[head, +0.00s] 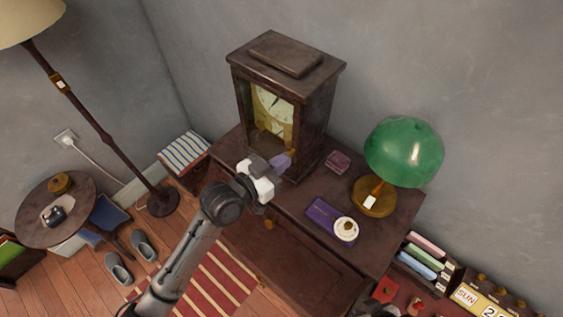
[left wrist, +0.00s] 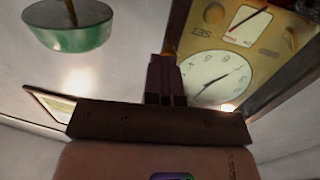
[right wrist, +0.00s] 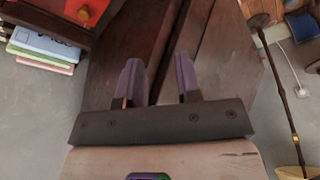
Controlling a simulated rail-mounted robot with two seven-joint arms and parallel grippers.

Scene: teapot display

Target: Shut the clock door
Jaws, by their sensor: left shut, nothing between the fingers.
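The dark wooden clock (head: 275,100) stands on the cabinet, its cream dial (head: 272,105) visible through its front. A dark frame edge (left wrist: 285,82) runs beside the dial in the left wrist view; I cannot tell how far the clock door stands open. My left gripper (head: 283,160) is at the clock's lower front, empty, with its purple fingers together. They also show in the left wrist view (left wrist: 165,78), in front of the dial; contact is unclear. My right gripper (right wrist: 160,78) is open and empty over dark wood; I cannot make it out in the head view.
A green lamp (head: 405,150), a purple box (head: 322,214) and a small round cream item (head: 346,229) are on the cabinet top (head: 295,202) right of my left gripper. A floor lamp (head: 95,125) and round table (head: 30,220) stand left. Books (head: 420,262) lie lower right.

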